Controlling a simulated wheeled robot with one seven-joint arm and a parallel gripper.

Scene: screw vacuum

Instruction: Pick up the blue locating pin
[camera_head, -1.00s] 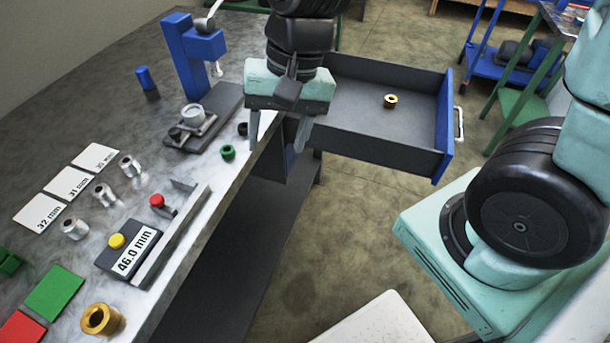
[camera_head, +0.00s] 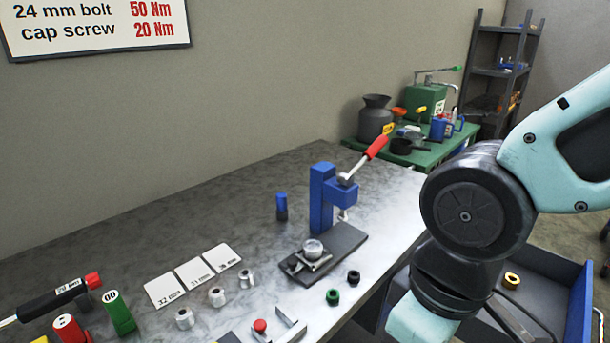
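The blue locating pin (camera_head: 281,205) stands upright on the workbench, left of the blue press (camera_head: 322,200). It has a blue top and a dark lower part, and nothing touches it. My gripper (camera_head: 422,322) shows only as part of its teal body at the bottom right. It is in front of the bench's right edge, well to the right of the pin. Its fingers are cut off by the lower frame edge, so what they do is hidden.
The press has a red-handled lever (camera_head: 376,147). Silver sleeves (camera_head: 216,296) and white label cards (camera_head: 194,272) lie left. An open drawer (camera_head: 545,290) holds a gold ring (camera_head: 511,281).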

